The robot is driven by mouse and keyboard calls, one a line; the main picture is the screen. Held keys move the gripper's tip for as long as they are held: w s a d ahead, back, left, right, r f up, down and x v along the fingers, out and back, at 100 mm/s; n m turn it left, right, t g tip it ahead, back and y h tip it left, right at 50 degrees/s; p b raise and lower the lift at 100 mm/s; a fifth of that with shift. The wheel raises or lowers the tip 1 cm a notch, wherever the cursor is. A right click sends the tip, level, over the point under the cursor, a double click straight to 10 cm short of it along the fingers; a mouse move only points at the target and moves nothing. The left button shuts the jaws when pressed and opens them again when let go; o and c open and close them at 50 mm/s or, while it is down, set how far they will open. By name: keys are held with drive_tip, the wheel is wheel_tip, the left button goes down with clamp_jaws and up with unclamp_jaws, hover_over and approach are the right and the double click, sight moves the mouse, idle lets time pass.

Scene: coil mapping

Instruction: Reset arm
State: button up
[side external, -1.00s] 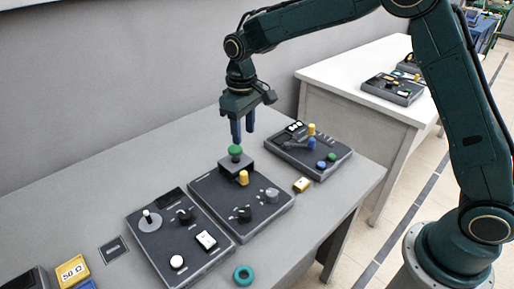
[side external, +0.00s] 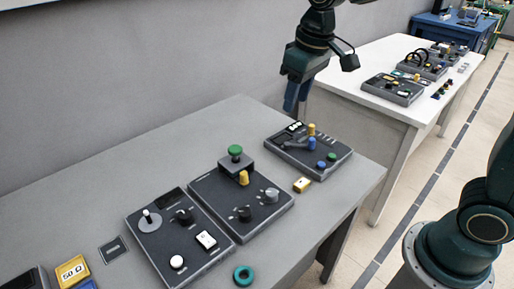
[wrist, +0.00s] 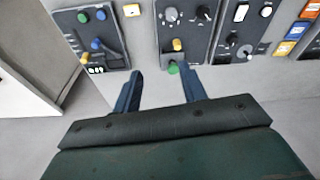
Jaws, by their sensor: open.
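My gripper (side external: 296,96) is raised above the far end of the grey table (side external: 75,190), near the wall and behind the control panels. In the wrist view my gripper (wrist: 160,85) shows two blue fingers apart with nothing between them. The middle control panel (side external: 225,205), with a green mushroom button (side external: 235,151) and a yellow knob (side external: 243,178), stands to the left and nearer. The panel with a blue lever (side external: 309,143) lies just below and right of my gripper. My gripper touches none of them.
A left panel (side external: 155,240) has a joystick and knobs. A teal ring (side external: 243,274), a small yellow block (side external: 302,185) and a labelled yellow block (side external: 72,270) lie on the table. A white table (side external: 350,88) with more devices stands behind.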

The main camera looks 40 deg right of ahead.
drive_tip(key=s+d+m+t, duration=0.1)
drive_tip(key=s+d, duration=0.1)
drive_tip(key=s, duration=0.8)
drive_tip(key=s+d+t, duration=0.2)
drive_tip(key=s, duration=0.8)
drive_tip(key=shift+s+d+r+m, duration=0.25)
drive_tip(key=shift+d+r+m, duration=0.1)
drive_tip(key=shift+r+m, duration=0.1)
